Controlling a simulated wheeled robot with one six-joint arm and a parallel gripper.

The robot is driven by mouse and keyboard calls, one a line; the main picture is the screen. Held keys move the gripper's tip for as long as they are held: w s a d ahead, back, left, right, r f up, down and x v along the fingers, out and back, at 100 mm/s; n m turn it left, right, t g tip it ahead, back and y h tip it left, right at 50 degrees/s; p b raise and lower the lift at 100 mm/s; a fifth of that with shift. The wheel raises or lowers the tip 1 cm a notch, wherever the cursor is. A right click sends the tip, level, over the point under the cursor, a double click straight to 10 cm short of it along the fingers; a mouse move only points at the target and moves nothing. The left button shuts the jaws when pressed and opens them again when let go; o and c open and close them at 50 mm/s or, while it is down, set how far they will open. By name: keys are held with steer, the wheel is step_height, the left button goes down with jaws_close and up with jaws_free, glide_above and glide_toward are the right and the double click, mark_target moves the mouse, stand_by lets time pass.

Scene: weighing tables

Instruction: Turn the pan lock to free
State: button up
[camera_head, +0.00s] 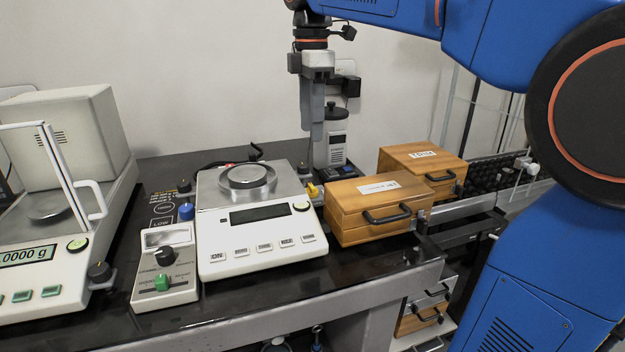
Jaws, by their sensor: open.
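A top-loading balance (255,242) with a round pan (247,178) and a dark display stands in the middle of the dark table. No part in view is legibly labelled as the pan lock. A small yellow part (315,190) shows at the balance's right edge; its shape and setting are too small to tell. A black crank-like lever (256,152) stands behind the balance. My gripper (317,134) points down, open and with nothing visible in it, above the back right of the balance and apart from it.
Wooden boxes with black handles (376,208) (425,166) stand right of the balance. An analytical balance (58,265) reading 0.0000 g stands far left. A grey instrument (330,148) is behind my gripper.

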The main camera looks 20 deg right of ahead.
mark_target(311, 185)
step_height(311, 185, down, 14)
steer(key=shift+f, duration=0.25)
stand_by(0.3)
